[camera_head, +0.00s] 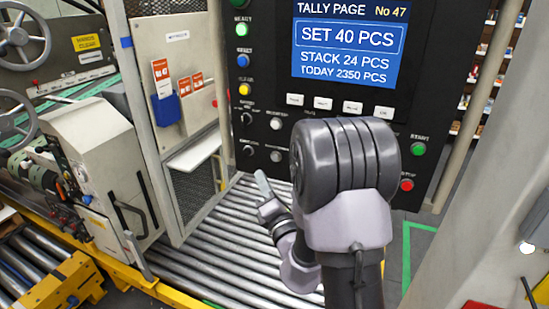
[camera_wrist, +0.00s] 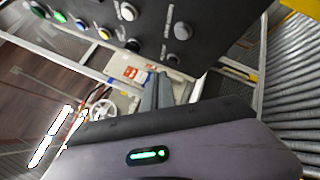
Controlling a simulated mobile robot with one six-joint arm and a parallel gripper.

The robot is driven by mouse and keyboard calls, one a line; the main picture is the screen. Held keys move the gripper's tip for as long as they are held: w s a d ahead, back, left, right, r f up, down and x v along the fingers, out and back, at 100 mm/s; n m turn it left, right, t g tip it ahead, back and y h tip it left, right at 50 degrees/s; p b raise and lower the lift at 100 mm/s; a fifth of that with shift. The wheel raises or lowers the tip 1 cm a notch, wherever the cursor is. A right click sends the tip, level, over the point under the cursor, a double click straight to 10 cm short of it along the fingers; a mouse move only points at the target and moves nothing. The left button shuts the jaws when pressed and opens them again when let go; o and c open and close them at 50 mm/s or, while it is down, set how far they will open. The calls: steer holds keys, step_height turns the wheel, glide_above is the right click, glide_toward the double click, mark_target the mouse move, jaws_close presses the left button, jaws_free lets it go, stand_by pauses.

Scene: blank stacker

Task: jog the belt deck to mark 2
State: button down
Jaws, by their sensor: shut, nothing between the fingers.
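The dark control panel (camera_head: 262,45) stands upright behind my arm. Its lower left carries black selector knobs (camera_head: 247,118) and grey round buttons (camera_head: 276,124); their small labels are too blurred to read. My gripper (camera_head: 263,180) is shut and empty, below the panel's lower left corner and above the roller deck (camera_head: 190,262). In the wrist view its fingers (camera_wrist: 157,82) point up, below the panel (camera_wrist: 145,38), apart from its buttons (camera_wrist: 182,31). I cannot make out a belt deck mark or a number 2.
The panel screen (camera_head: 348,42) reads SET 40 PCS, STACK 24 PCS. A green START button (camera_head: 418,148) and a red button (camera_head: 407,185) sit at the panel's right. A caged machine frame (camera_head: 205,150) stands left. A yellow rail (camera_head: 120,270) edges the rollers.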

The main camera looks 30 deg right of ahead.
mark_target(275, 157)
steer(key=shift+w+d+p, duration=0.45)
steer(key=shift+w+d, duration=0.55)
steer(key=shift+d, duration=0.25)
steer(key=shift+w+d+p, duration=0.4)
steer(key=shift+w+d, duration=0.55)
steer(key=shift+d, duration=0.25)
steer(key=shift+w+d, duration=0.25)
steer(key=shift+d, duration=0.05)
